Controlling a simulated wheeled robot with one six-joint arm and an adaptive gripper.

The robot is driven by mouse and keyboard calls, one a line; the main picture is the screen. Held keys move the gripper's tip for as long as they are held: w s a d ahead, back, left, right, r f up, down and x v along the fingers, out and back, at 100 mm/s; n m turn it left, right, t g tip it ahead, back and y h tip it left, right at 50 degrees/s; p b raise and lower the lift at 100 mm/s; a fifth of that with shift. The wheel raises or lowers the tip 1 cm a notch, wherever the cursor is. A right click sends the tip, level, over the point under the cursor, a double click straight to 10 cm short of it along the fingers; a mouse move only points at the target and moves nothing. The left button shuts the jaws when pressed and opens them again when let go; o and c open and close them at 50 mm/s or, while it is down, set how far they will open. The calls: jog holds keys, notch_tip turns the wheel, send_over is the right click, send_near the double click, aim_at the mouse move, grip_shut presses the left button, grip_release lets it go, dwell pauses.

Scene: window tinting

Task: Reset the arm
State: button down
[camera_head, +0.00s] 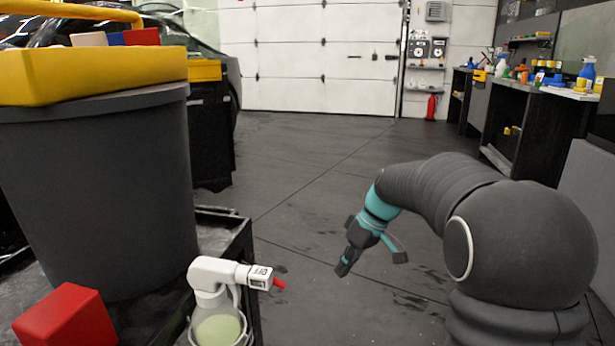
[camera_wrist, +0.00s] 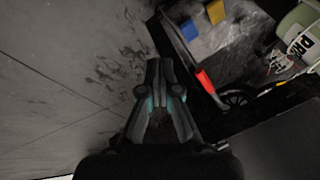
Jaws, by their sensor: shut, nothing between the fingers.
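My arm (camera_head: 440,192) reaches out from the right side of the head view, bending down and left. My gripper (camera_head: 345,266) hangs over open floor and points downward, to the right of the spray bottle and apart from it. In the wrist view my gripper (camera_wrist: 159,66) has its fingers together, with nothing seen between them.
A cluttered workbench (camera_head: 540,91) lines the right. The floor (camera_head: 300,170) between is clear.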

jog(key=s+d+r+m+t+h+p, duration=0.1)
jog(key=s+d+r+m+t+p, duration=0.1)
jog(key=s, duration=0.7)
jog(key=s+d+r+m+t+h+p, duration=0.1)
jog(key=s+d+r+m+h+p, duration=0.1)
jog(key=s, duration=0.8)
jog(key=s+d+r+m+t+h+p, duration=0.1)
jog(key=s+r+m, duration=0.3)
jog(key=s, duration=0.6)
jog(key=shift+d+r+t+h+p, duration=0.4)
jog(key=shift+d+r+t+p, duration=0.35)
jog(key=shift+r+t, duration=0.1)
jog(key=shift+a, duration=0.1)
